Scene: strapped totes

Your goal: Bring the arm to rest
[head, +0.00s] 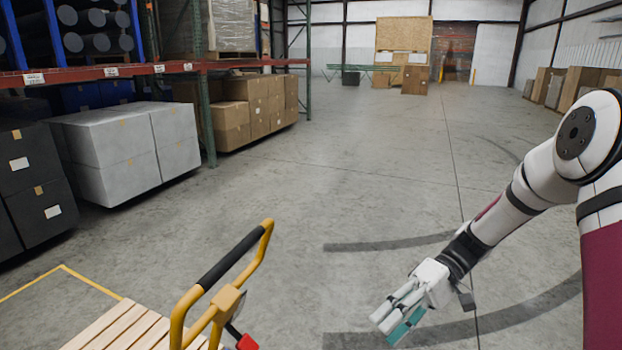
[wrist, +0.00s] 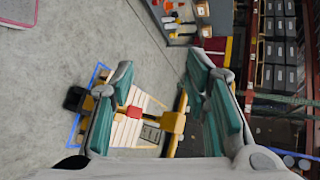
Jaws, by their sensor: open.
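My arm (head: 497,222) reaches down from the right side of the head view, bent at the elbow, over bare floor. My gripper (head: 388,325) hangs at its end, with pale and teal fingers, to the right of the yellow cart handle and apart from it. In the wrist view my gripper (wrist: 165,85) has its two teal-lined fingers spread wide. Nothing is held between them; the slatted wood and yellow handle show beyond, in the gap.
A yellow handle with a black grip (head: 232,258) stands by wooden slats (head: 130,328) at the lower left. Grey boxes (head: 115,160) and brown cartons (head: 232,125) line the left under a red-beamed rack (head: 150,70). The concrete floor (head: 340,180) ahead is clear.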

